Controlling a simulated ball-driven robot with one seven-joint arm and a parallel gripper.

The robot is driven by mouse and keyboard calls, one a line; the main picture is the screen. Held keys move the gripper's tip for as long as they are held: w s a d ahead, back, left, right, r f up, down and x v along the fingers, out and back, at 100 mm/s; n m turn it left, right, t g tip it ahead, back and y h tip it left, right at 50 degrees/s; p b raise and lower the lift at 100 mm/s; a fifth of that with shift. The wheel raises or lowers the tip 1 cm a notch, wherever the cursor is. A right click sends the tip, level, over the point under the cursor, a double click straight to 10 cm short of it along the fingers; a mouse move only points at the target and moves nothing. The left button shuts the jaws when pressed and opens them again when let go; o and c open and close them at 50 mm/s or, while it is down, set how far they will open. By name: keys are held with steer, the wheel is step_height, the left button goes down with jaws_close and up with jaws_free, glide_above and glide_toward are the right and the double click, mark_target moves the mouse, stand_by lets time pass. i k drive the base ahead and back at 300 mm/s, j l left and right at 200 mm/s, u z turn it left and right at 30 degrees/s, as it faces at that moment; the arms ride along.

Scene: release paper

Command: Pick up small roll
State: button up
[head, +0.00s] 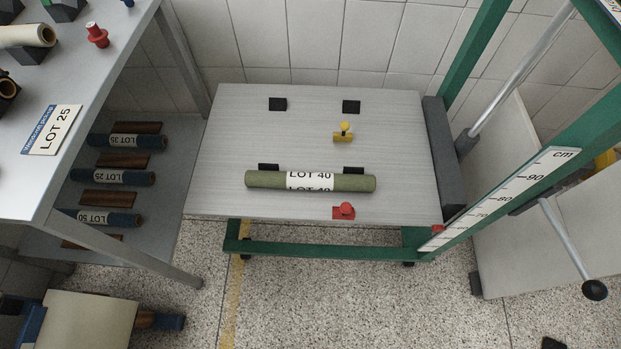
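In the head view, a green roll (265,180) with a white label reading LOT 40 lies level across the grey cart top, near its front edge. It rests against small black supports that show just behind it. Other rolls are in view: several dark blue rolls (130,178) with labels such as LOT 25 and LOT 50 on the lower shelf at left, and a cream roll (28,36) on the upper table at top left. I cannot tell which one the task calls the small roll. My gripper is not in view.
The cart top (225,140) also bears a yellow knob piece (343,136), a red piece (344,211) and black blocks (278,104). A green frame with a cm scale (505,198) stands at right. The grey table (110,50) is at left. The speckled floor in front is mostly clear.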

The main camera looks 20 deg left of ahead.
mark_target(299, 180)
steer(key=i+l+u, duration=0.1)
steer(key=u, duration=2.85)
steer(key=k+l+u, duration=0.2)
steer(key=k+l, duration=0.55)
steer(key=k, duration=0.9)
